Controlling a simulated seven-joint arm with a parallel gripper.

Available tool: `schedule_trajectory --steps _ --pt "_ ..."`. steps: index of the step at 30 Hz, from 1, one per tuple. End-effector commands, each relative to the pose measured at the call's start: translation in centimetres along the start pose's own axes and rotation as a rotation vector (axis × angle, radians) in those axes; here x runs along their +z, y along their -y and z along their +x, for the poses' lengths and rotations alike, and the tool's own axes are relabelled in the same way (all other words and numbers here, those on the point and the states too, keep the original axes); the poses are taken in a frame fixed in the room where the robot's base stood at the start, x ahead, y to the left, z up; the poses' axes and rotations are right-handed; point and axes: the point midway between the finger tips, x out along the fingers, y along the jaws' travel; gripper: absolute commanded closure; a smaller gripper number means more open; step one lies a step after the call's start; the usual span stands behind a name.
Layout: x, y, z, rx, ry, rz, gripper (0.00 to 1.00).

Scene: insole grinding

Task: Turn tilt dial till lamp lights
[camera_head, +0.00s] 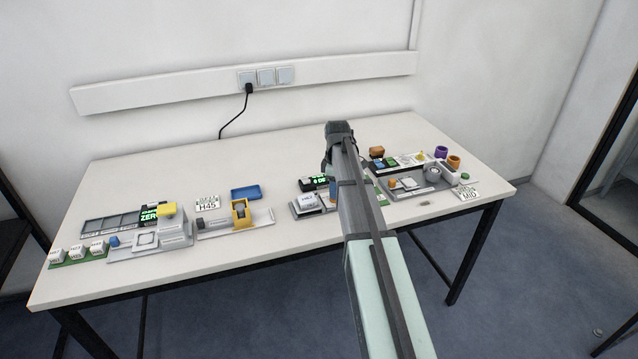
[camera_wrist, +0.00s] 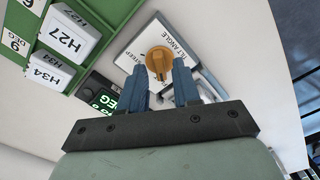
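The orange tilt dial (camera_wrist: 158,60) sits on a white plate (camera_wrist: 135,45) lettered "TILT ANGLE" and "STEEP" in the wrist view. My gripper (camera_wrist: 160,72) is open, with its two blue fingers apart. The dial shows between and just beyond the fingertips; I cannot tell whether they touch it. A dark display (camera_wrist: 103,98) beside the plate shows green digits and "DEG". In the head view this display (camera_head: 319,182) shows left of my arm, which seems to hide the dial. I cannot make out a lit lamp.
A green tray (camera_wrist: 105,12) with white blocks marked H27 (camera_wrist: 66,34) and H34 (camera_wrist: 49,72) lies beside the dial plate. In the head view, stations with a yellow holder (camera_head: 240,212) and a blue tray (camera_head: 245,193) stand left. Purple (camera_head: 441,153) and orange cups stand right.

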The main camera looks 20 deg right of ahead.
Motion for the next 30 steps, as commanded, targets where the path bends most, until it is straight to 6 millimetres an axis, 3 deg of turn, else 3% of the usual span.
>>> schedule_trajectory --steps 30 --pt "0.0 0.0 1.4 0.000 0.000 0.000 0.68"
